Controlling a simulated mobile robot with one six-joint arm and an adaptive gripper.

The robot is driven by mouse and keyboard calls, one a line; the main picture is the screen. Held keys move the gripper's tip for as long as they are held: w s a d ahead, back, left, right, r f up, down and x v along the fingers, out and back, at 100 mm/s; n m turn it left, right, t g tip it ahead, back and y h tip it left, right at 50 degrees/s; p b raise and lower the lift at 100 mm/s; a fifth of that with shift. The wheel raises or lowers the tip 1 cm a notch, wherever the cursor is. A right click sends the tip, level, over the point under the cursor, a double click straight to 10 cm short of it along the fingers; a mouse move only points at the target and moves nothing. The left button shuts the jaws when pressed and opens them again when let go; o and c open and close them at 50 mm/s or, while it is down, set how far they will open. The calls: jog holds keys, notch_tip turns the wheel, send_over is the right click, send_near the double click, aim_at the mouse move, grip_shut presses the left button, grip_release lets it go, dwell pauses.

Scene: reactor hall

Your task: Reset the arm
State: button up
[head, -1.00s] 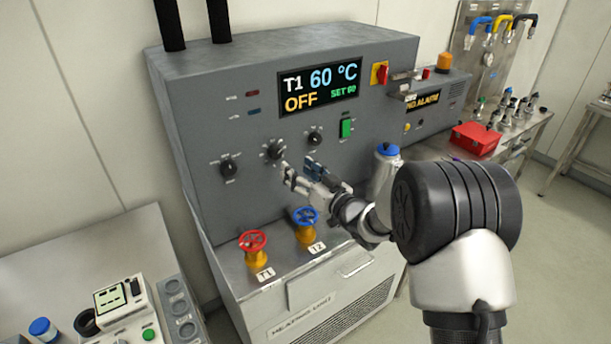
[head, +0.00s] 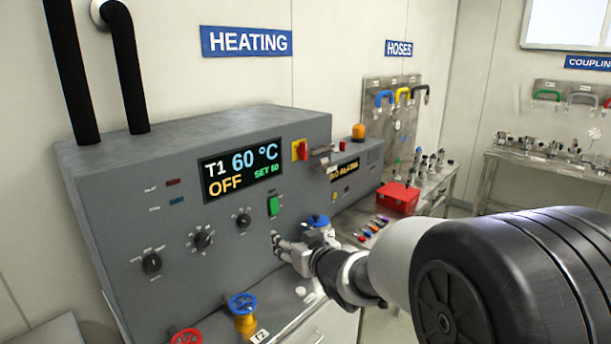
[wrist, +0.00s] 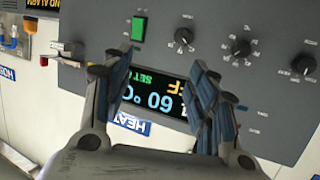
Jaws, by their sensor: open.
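My gripper (head: 283,243) is in front of the lower right part of the grey heating panel (head: 120,205) in the head view. In the wrist view my gripper (wrist: 160,95) shows two blue-padded fingers spread wide apart with nothing between them. The panel face is upside down there. The display (head: 241,172) reads T1 60 °C, OFF, SET 60; it shows partly between the fingers in the wrist view (wrist: 160,97). I cannot tell the exact gap between fingers and panel.
Black knobs (head: 203,238) and a green switch (head: 273,205) are on the panel. Red (head: 187,337) and blue (head: 243,302) valve wheels stand below. A blue-capped vessel (head: 316,221) is just behind my gripper. A red box (head: 398,197) sits on the bench to the right.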

jog(key=s+d+r+m+g+h+b, duration=0.1)
jog(key=s+d+r+m+g+h, duration=0.2)
jog(key=s+d+h, duration=0.85)
jog(key=s+d+f+g+y, duration=0.1)
jog(key=s+d+f, duration=0.1)
jog(key=s, duration=0.7)
jog(key=s+d+f+m+g+y, duration=0.1)
jog(key=s+d+f+g+y, duration=0.1)
jog(key=s, duration=0.8)
jog(key=s+d+f+m+g+y+b, duration=0.1)
jog(key=s+d+f+g, duration=0.1)
jog(key=s, duration=0.7)
jog(key=shift+s+d+f, duration=0.15)
jog(key=shift+d+f, duration=0.5)
jog(key=shift+d, duration=0.3)
jog(key=shift+y, duration=0.25)
